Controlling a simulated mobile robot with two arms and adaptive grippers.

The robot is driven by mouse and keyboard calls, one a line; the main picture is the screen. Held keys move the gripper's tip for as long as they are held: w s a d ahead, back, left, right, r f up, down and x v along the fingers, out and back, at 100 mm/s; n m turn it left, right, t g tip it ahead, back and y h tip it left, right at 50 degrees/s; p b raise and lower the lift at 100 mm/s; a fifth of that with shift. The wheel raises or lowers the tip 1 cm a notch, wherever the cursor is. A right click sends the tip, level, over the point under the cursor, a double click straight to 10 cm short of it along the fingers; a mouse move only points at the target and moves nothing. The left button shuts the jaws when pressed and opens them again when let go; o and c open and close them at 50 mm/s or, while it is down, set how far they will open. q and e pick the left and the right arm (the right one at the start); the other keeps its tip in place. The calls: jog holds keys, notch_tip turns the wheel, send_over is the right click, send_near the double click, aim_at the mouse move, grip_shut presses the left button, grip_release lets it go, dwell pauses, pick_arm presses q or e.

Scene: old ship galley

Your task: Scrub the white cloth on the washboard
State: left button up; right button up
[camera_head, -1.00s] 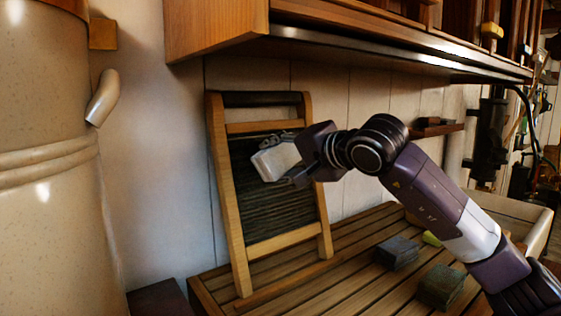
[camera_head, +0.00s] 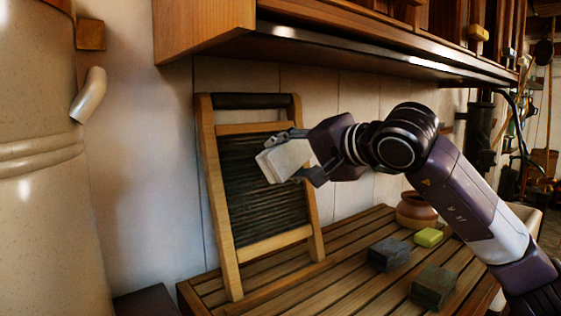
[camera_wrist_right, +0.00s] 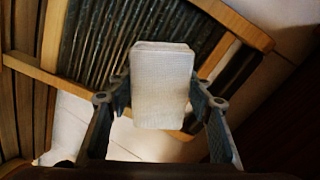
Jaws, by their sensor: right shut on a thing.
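The washboard (camera_head: 262,207) has a wooden frame and a dark ribbed panel. It leans against the wall on the slatted wooden counter. My right gripper (camera_head: 290,158) is shut on the white cloth (camera_head: 279,162), a folded block, and holds it in front of the upper part of the ribbed panel. In the right wrist view the cloth (camera_wrist_right: 162,85) sits between the two fingers of the gripper (camera_wrist_right: 160,98), with the ribs of the washboard (camera_wrist_right: 95,40) behind it. I cannot tell whether the cloth touches the ribs. My left gripper is not in view.
A dark grey block (camera_head: 389,254), a greenish block (camera_head: 433,286), a yellow-green bar (camera_head: 428,237) and a clay pot (camera_head: 416,211) stand on the counter's (camera_head: 290,290) right side. A wooden shelf (camera_head: 370,55) overhangs above. A large cream vessel (camera_head: 45,190) stands at left.

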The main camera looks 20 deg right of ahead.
aim_at(289, 157)
dwell(0.3)
jog(key=shift+v, duration=1.5)
